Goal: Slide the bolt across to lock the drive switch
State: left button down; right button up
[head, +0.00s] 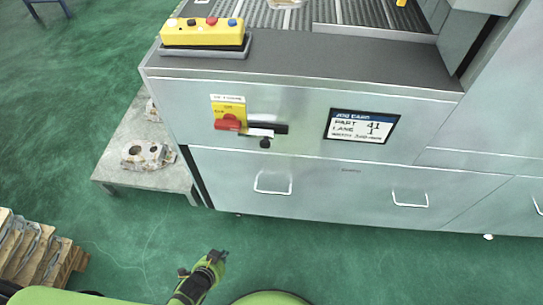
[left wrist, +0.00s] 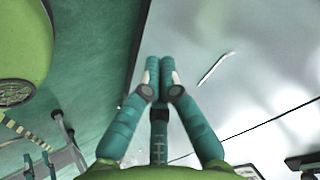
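The drive switch (head: 228,122) is a red knob on a yellow plate on the grey cabinet front, under a small white label. To its right is the bolt (head: 263,131), a pale bar in a dark slot-like mount with a small black knob below; its exact position is too small to tell. My left gripper (head: 219,256) is low in front of the cabinet, over the floor, well apart from the switch and bolt. In the left wrist view, its fingers (left wrist: 160,75) are together with nothing seen between them. My right gripper is not in view.
A job card (head: 361,126) reading part 41, lane 1 is right of the bolt. Drawer handles (head: 273,185) stick out below. A yellow button box (head: 203,32) sits on the cabinet top. A low table (head: 118,165) with castings stands left; a pallet (head: 40,255) is lower left.

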aim_at(255, 137)
pick_arm(q)
jog(key=w+d+r+m+t+h+b, duration=0.3)
jog(key=w+d+r+m+t, duration=0.3)
jog(key=w+r, duration=0.55)
jog(key=d+r+m+t+h+b, duration=0.1)
jog(key=d+r+m+h, duration=0.1)
jog(key=r, duration=0.7)
jog(key=d+r+m+t+h+b, duration=0.1)
jog(key=d+r+m, duration=0.3)
jog(key=r, duration=0.5)
jog(key=shift+s+d+r+m+h, duration=0.35)
jog(key=shift+d+h, duration=0.2)
jog(key=shift+h, duration=0.35)
jog(key=w+d+p, duration=0.1)
jog(key=w+p, duration=0.1)
jog(key=w, duration=0.7)
jog(key=shift+w+d+f, duration=0.15)
jog(key=shift+w, duration=0.05)
